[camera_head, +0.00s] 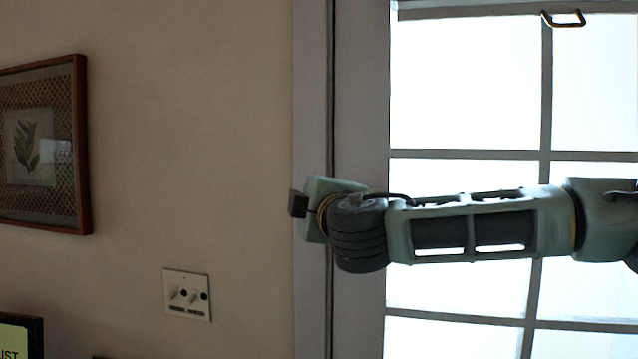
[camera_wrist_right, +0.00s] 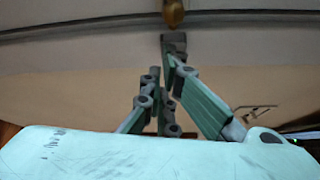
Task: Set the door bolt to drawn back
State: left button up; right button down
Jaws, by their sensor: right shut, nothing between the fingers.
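A small brass-coloured knob (camera_wrist_right: 173,12) shows at the top edge of the right wrist view, just beyond my right fingertips; it may be part of the door bolt, but the rest is cut off. I cannot tell whether the fingertips touch it. My right gripper (camera_wrist_right: 174,44) is shut and empty. In the head view my right gripper (camera_head: 298,204) is in front of the door frame, its dark tip pointing left, and my arm crosses the glazed door (camera_head: 546,100) from the right. No bolt can be made out in the head view. My left gripper is not in view.
A switch plate (camera_head: 187,294) and a framed picture (camera_head: 82,150) are on the wall.

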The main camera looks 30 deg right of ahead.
jog(key=s+d, duration=0.4)
jog(key=s, duration=0.1)
jog(key=shift+d, duration=0.15)
dwell(0.5)
jog(key=shift+f, duration=0.1)
